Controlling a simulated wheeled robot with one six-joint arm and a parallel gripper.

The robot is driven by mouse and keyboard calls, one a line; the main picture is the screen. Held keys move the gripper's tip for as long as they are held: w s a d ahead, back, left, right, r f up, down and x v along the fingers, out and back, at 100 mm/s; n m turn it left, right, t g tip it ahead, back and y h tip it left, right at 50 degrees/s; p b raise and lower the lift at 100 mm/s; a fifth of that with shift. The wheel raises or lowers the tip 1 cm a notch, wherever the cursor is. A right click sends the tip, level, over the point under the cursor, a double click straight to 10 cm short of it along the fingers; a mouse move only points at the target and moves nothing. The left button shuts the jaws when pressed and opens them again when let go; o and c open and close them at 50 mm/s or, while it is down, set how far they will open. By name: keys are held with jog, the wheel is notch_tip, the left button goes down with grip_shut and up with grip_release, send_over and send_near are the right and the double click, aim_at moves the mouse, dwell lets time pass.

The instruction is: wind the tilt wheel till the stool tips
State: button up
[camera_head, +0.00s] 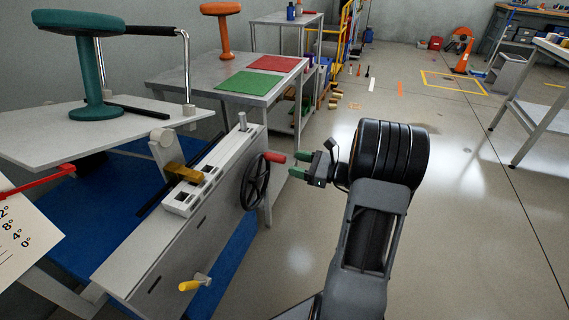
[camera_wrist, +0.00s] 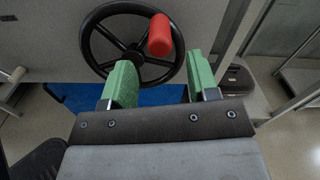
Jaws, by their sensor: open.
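The black tilt wheel (camera_head: 256,182) is on the right face of the grey test bench, with a red handle (camera_head: 275,157) sticking out near its top. In the wrist view the wheel (camera_wrist: 97,47) is straight ahead, and its red handle (camera_wrist: 160,35) is at its upper right. My gripper (camera_head: 306,168) is just right of the wheel in the head view. Its green fingers (camera_wrist: 158,80) are apart and empty, with the handle beyond the gap between them. The teal stool (camera_head: 90,60) stands upright on the white platform (camera_head: 60,140), which looks slightly tilted.
A red pointer (camera_head: 40,181) and a degree scale (camera_head: 22,235) are at the left. Behind is a table (camera_head: 190,75) with green and red mats and an orange stool (camera_head: 222,30).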

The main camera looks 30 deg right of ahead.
aim_at(284, 160)
jog(key=shift+b+x, duration=0.4)
jog(key=shift+x, duration=2.1)
jog(key=shift+c, duration=0.4)
grip_shut()
